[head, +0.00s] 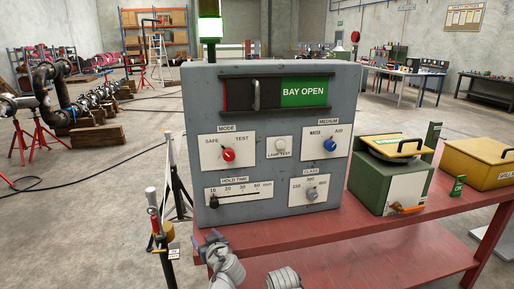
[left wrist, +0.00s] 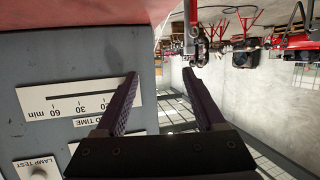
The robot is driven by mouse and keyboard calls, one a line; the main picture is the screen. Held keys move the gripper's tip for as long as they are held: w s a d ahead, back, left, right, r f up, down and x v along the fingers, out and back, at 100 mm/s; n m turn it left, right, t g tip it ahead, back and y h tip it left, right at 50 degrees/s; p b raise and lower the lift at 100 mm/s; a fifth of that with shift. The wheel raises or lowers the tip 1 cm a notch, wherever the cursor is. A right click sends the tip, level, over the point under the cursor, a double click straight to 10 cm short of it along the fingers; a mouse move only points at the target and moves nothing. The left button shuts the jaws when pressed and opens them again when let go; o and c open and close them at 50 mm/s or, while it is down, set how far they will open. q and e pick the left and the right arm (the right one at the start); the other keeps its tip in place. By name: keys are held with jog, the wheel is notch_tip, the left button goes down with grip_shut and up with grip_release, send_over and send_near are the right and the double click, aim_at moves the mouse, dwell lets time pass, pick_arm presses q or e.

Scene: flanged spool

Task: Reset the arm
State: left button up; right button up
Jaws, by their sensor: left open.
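My left gripper (head: 213,240) is low in the head view, in front of the lower left corner of a grey control panel (head: 270,170). In the left wrist view my left gripper (left wrist: 159,78) shows two dark fingers, spread apart with nothing between them. The panel's hold time scale (left wrist: 80,103) appears upside down there, beside one finger. I cannot tell whether that finger touches the panel. My right gripper is not identifiable in either view; a grey arm part shows at the bottom edge of the head view.
The panel stands on a red bench (head: 410,250). A green box (head: 390,175) with a yellow lid and a yellow box (head: 485,170) sit to its right. A post with clamps (head: 160,235) stands at left. Dark flanged pipework (head: 60,100) rests on red stands behind.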

pick_arm(q)
jog(key=s+d+f+m+g+h+p, duration=0.3)
jog(key=s+d+m+g, duration=0.2)
jog(key=s, duration=0.5)
jog(key=s+d+f+m+g+h+p, duration=0.3)
jog(key=s+d+g, duration=0.4)
jog(key=s, duration=0.4)
jog(key=shift+s+d+f+m+g, duration=0.3)
jog(key=shift+d+f+m, duration=0.3)
jog(key=shift+m, duration=0.5)
